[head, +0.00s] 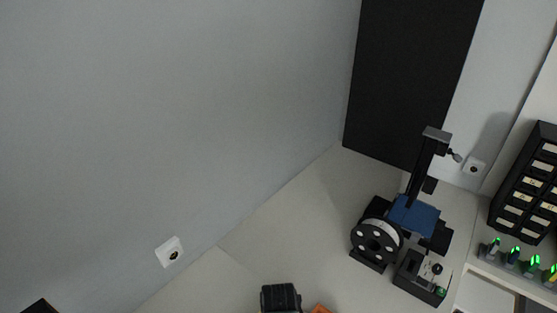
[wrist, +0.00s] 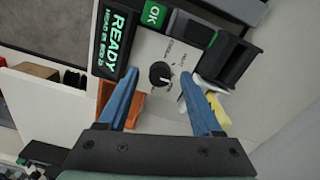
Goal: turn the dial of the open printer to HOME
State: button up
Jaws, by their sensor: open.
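The open printer (head: 412,215) stands on the light surface at the right of the head view, with a blue bed and a dark upright column. Its control box (head: 420,277) is at its front. In the wrist view the dial (wrist: 159,74) is a round black knob on a pale panel (wrist: 153,50) with small labels around it. I cannot read which label it points to. My gripper (wrist: 159,78) is open, its two blue fingers either side of the dial in the picture. No contact shows. The gap in depth is unclear.
A green OK button (wrist: 154,14) and a lit READY display (wrist: 114,42) are beside the panel. A spool (head: 376,243) stands left of the printer. A black drawer rack (head: 527,185) and several green-lit items are at the right. Orange and yellow things lie near my fingers.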

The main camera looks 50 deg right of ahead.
notch_tip(320, 180, up, 13)
jog(key=b, duration=0.2)
jog(key=shift+f, duration=0.15)
dwell(0.6)
